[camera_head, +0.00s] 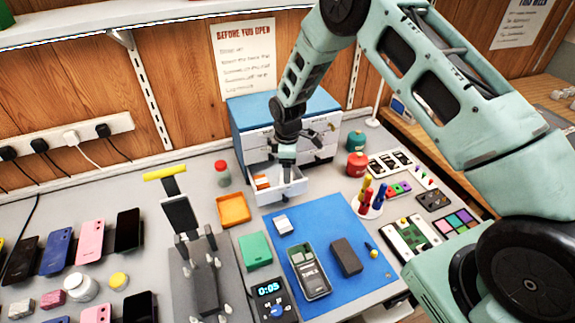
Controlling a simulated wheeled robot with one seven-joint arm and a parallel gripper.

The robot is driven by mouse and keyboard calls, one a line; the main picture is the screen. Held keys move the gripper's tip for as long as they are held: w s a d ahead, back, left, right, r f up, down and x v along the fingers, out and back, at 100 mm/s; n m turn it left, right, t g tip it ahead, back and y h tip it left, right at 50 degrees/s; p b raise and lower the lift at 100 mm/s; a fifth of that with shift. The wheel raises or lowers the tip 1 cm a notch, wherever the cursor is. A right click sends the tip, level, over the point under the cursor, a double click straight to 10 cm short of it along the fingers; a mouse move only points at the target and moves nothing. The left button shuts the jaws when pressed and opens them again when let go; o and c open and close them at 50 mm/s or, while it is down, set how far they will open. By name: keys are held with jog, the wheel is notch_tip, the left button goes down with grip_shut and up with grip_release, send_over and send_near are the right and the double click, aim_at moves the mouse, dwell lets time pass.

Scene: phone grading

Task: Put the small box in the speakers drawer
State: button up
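A small whitish box (283,225) lies on the blue mat (325,215), near its upper left corner. I cannot tell for sure that it is the task's small box. A drawer cabinet (236,128) with a blue top and white fronts stands against the wall. One low drawer (272,196) at its left is pulled out, with something orange inside; its label is not readable. My gripper (287,176) points down over this open drawer, behind and apart from the whitish box. Its fingers are too small to show whether they are open or hold anything.
A phone (308,270) and a dark block (346,257) lie on the mat. An orange tray (233,209) and a red-lidded jar (222,173) stand left of the drawer. A red canister (357,164) and a round tool holder (369,205) stand to its right.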

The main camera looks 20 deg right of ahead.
jog(key=shift+r, duration=0.15)
jog(key=shift+r+p, duration=0.3)
jog(key=shift+p, duration=0.1)
notch_tip(320, 180, up, 12)
jog(key=b, duration=0.4)
jog(key=s+a+r+m, duration=0.1)
jog(key=s+a+r, duration=0.55)
jog(key=s, duration=0.25)
jog(key=s+a+r+m, duration=0.1)
jog(key=s+r+m, duration=0.1)
jog(key=s, duration=1.2)
jog(key=s+a+r+m, duration=0.2)
jog(key=s, duration=1.2)
jog(key=shift+a+r+m+y, duration=0.2)
jog(key=shift+r+m+y, duration=0.1)
jog(key=shift+r+m, duration=0.1)
